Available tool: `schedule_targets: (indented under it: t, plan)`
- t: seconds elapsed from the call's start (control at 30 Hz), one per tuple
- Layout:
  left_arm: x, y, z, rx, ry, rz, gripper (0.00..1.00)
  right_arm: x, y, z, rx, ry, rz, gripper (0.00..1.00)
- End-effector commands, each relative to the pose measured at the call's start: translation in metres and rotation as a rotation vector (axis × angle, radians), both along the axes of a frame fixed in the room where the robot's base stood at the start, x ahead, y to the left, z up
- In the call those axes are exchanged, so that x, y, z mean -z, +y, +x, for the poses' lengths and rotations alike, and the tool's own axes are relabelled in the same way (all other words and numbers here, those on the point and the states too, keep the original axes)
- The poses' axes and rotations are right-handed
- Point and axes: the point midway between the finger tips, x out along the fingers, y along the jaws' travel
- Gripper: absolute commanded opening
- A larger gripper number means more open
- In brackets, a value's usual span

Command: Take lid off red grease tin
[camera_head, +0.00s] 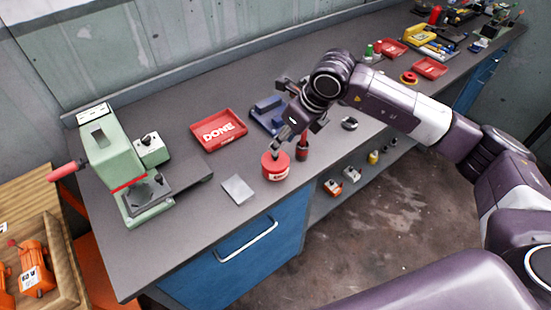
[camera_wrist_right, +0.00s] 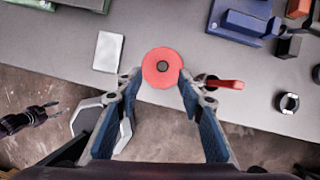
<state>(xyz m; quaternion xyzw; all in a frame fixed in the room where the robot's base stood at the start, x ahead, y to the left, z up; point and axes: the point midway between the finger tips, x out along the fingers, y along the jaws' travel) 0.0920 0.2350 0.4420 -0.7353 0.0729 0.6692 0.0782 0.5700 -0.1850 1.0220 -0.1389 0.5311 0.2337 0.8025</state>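The red grease tin (camera_head: 276,166) stands upright near the front edge of the bench, a dark round knob at the centre of its red top. In the right wrist view the tin (camera_wrist_right: 162,67) lies at the fingertips. My right gripper (camera_wrist_right: 160,80) is open above it, one finger to each side of the red top. In the head view the gripper partly covers the tin's rear, and I cannot tell whether a fingertip touches it. My left gripper (camera_wrist_right: 40,116) seems to show low at the left of the right wrist view, too small to read.
A red-handled tool (camera_wrist_right: 225,84) stands close right of the tin. A grey pad (camera_head: 238,189) lies to the left. A red DONE tray (camera_head: 219,130) and a blue fixture (camera_head: 268,113) sit behind. A green press (camera_head: 120,170) stands at the far left.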

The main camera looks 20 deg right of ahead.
Motion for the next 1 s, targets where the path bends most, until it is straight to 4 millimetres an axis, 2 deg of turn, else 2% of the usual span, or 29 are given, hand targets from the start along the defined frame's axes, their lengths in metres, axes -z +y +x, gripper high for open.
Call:
schedule_targets:
  t: [0.1, 0.27, 0.5, 0.63, 0.93, 1.0]
  plan:
    - [-0.004, 0.000, -0.001, 0.000, 0.001, 0.000, 0.40, 0.006, -0.009, 0.004, 0.013, 0.003, -0.033, 0.36]
    - [-0.012, 0.000, -0.002, 0.001, 0.003, 0.001, 0.40, 0.022, -0.004, 0.009, 0.011, 0.004, -0.033, 0.36]
    - [-0.035, 0.000, -0.002, 0.001, 0.003, 0.001, 0.40, 0.048, 0.007, 0.016, 0.011, 0.005, -0.031, 0.36]
    - [-0.038, 0.000, -0.002, 0.001, 0.004, 0.000, 0.40, 0.065, 0.010, 0.022, 0.011, 0.004, -0.030, 0.36]
    - [-0.038, 0.000, -0.002, 0.002, 0.004, 0.000, 0.40, 0.071, 0.011, 0.024, 0.009, 0.001, -0.030, 0.36]
    - [-0.038, 0.000, -0.002, 0.002, 0.004, 0.000, 0.40, 0.071, 0.011, 0.024, 0.009, 0.001, -0.030, 0.29]
